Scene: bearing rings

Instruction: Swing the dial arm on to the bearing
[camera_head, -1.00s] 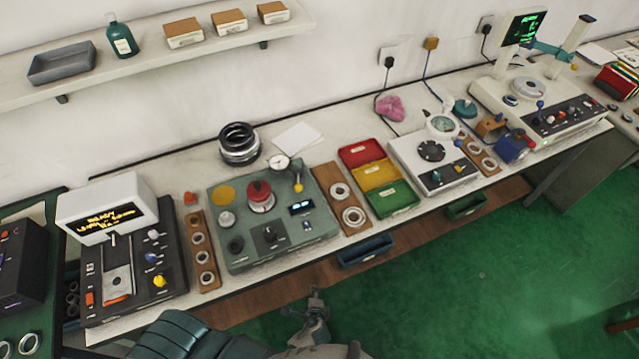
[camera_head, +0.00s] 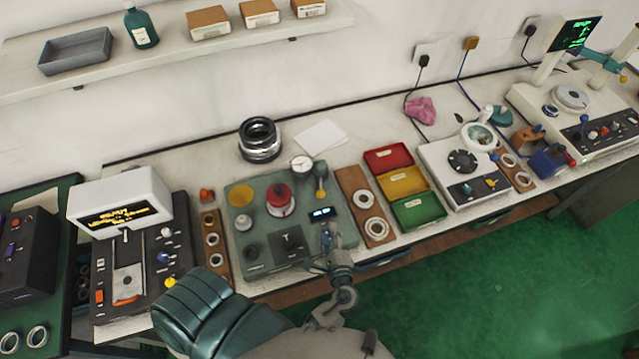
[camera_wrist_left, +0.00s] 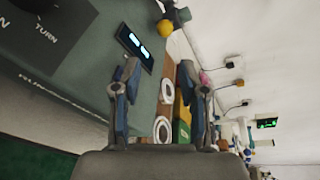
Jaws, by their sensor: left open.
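The green-grey test station (camera_head: 258,265) stands on the bench, with a red-topped spindle (camera_head: 279,193) that has a silver ring around its lower part, seemingly the bearing. The round white dial (camera_head: 302,163) stands to its back right, apart from the red top. My left gripper (camera_head: 326,250) is open and empty over the station's front right part, near the lit display (camera_wrist_left: 135,47), short of the yellow knob. My right gripper is not in view.
A wooden board with rings (camera_head: 350,181) lies right of the station, then red, yellow and green trays (camera_head: 419,209). A ring board (camera_head: 224,268) and a black tester (camera_head: 187,240) stand to the left. Stacked dark rings (camera_head: 260,139) stand behind.

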